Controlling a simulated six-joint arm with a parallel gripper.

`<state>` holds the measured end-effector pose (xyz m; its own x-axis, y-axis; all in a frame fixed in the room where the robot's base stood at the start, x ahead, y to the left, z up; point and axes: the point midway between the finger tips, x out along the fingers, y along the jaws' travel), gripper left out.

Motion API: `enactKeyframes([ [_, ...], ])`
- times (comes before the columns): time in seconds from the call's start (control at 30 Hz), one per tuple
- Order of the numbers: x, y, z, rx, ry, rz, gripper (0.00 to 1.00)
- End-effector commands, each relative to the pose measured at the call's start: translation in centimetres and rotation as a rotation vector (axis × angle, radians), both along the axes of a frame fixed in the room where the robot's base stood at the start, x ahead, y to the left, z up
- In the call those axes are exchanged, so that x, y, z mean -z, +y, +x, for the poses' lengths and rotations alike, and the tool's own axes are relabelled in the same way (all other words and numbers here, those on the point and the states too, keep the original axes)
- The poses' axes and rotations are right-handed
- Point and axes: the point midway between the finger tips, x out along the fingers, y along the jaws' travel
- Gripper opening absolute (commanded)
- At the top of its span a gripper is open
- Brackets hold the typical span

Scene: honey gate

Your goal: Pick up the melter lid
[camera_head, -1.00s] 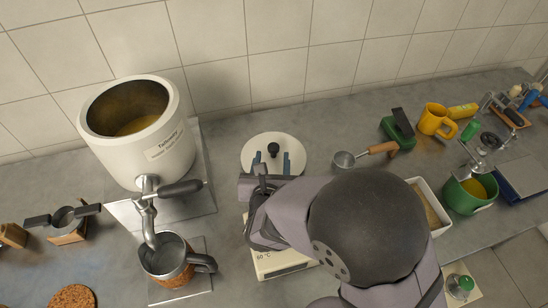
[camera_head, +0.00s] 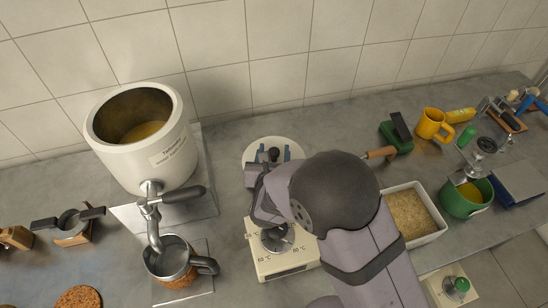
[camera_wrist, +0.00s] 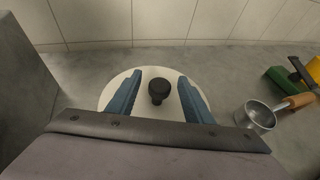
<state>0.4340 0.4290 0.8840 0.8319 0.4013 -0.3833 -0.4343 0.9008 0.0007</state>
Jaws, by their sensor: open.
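The melter lid is a round white disc (camera_head: 249,152) with a black knob (camera_head: 273,153) at its middle, lying on the counter near the back wall. My gripper (camera_head: 272,155) is over the lid, its two blue fingers apart on either side of the knob. In the wrist view the lid (camera_wrist: 150,84) lies beyond the fingers, and the knob (camera_wrist: 159,91) stands between the open fingers (camera_wrist: 160,98). Whether the fingers touch the knob or lid cannot be told. The melter, a white open pot (camera_head: 150,168) with honey inside, stands to the left.
A metal jug (camera_head: 170,262) sits under the melter's tap (camera_head: 152,215). A cream control box (camera_head: 285,262) stands in front of the lid. A metal ladle (camera_wrist: 254,117) lies right of the lid, with a green tool (camera_head: 396,136) and yellow mug (camera_head: 432,123) further right.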

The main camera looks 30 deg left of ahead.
Motion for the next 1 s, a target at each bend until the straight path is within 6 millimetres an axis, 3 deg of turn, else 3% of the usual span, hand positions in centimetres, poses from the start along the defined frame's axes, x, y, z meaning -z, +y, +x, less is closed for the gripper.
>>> enactKeyframes([
  [0.3, 0.2, 0.2, 0.4, 0.000, 0.000, 0.000, 0.46],
  [0.37, 0.2, 0.2, 0.4, 0.000, 0.000, 0.000, 0.34],
  [0.5, 0.2, 0.2, 0.4, 0.000, 0.000, 0.000, 0.01],
  [0.83, 0.0, 0.2, 0.4, 0.000, -0.002, 0.001, 0.00],
  [1.0, -1.2, 0.2, 0.4, 0.000, -0.003, 0.003, 0.00],
])
